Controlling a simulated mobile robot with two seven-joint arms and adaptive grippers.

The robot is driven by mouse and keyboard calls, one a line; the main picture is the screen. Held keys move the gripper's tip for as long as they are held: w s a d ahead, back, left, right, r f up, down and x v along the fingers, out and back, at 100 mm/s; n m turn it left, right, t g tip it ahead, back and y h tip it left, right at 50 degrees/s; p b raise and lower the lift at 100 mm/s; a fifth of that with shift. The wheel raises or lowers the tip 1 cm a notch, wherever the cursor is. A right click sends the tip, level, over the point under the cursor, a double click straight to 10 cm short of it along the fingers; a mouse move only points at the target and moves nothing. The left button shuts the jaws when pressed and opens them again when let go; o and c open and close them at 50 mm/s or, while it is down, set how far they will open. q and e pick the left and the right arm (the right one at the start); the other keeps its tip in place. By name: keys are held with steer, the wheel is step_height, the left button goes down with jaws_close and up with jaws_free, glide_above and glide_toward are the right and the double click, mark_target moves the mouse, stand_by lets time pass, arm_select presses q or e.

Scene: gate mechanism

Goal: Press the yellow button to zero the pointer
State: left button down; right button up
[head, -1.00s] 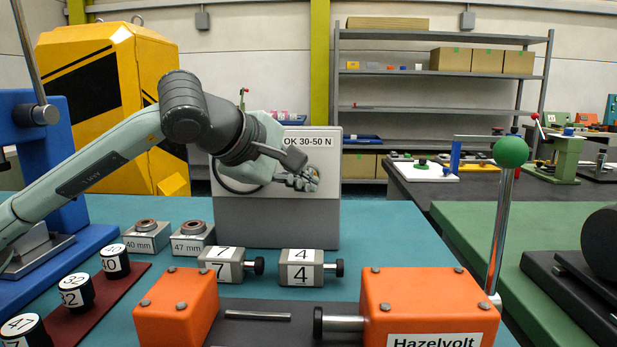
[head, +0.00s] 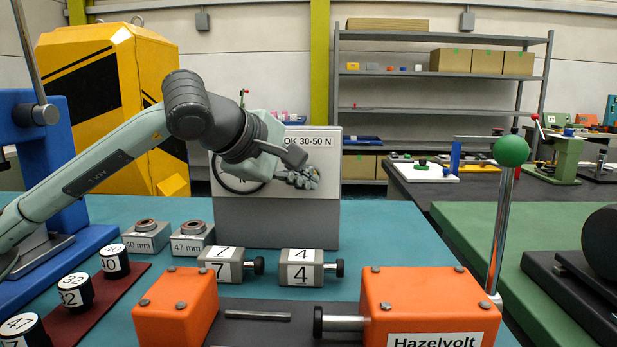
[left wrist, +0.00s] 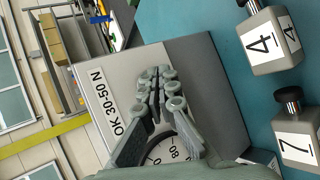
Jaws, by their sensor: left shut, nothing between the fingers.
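The grey gauge box (head: 275,222), labelled OK 30-50 N, stands at the back of the teal table. Its round dial (head: 232,182) is partly covered by my left arm; in the left wrist view part of the dial (left wrist: 170,146) shows behind the fingers, with an 80 mark. The pointer is hidden. My left gripper (head: 306,178) is shut and empty, in front of the right part of the box's face. In the left wrist view its fingertips (left wrist: 160,78) overlap the face; contact cannot be told. The yellow button is not visible. My right gripper is not in view.
Weight blocks marked 7 (head: 222,265) and 4 (head: 301,268) lie in front of the box. Ring blocks (head: 146,238) stand to their left. An orange Hazelvolt fixture (head: 430,305) with a green-knobbed lever (head: 511,151) stands at the front right.

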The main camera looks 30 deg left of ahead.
arm_select(q)
steer(key=shift+w+a, duration=0.2)
steer(key=shift+w, duration=0.2)
steer(key=shift+s+d, duration=0.1)
steer(key=shift+s, duration=0.1)
stand_by(0.5)
steer(key=shift+s+d+b, duration=0.25)
steer(key=shift+s+b, duration=0.05)
steer(key=shift+s, duration=0.3)
steer(key=s, duration=0.1)
steer(key=s+d, duration=0.1)
steer(key=s, duration=0.1)
steer(key=s+d, duration=0.1)
steer(key=shift+s+d+b, duration=0.1)
steer(key=shift+s+b, duration=0.15)
steer(key=shift+b, duration=0.1)
steer(key=shift+f, duration=0.1)
stand_by(0.6)
